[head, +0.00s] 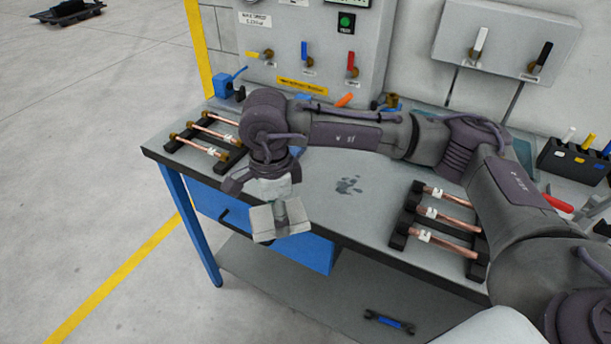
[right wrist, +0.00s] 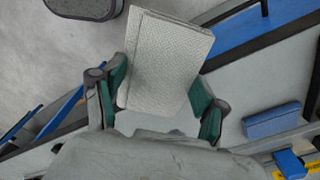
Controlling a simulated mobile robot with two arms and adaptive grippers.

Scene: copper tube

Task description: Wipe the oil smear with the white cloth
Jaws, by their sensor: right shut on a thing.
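The white cloth (head: 263,224) is folded into a light grey-white pad. My right gripper (head: 272,188) is shut on it near the front edge of the workbench, left of the oil smear. In the right wrist view the cloth (right wrist: 168,62) sits between the two green finger pads (right wrist: 160,85). In the head view the cloth appears in front of the blue drawer, apart from the smear. The oil smear (head: 349,185) is a dark blotchy mark on the grey benchtop; I cannot make it out in the right wrist view. My left gripper is not in view.
Copper tubes lie on black racks at the bench's left (head: 203,141) and right (head: 437,222). My right arm spans the bench above the smear. A panel with coloured valves (head: 305,50) stands behind. A blue block (right wrist: 272,121) shows in the right wrist view. The benchtop around the smear is clear.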

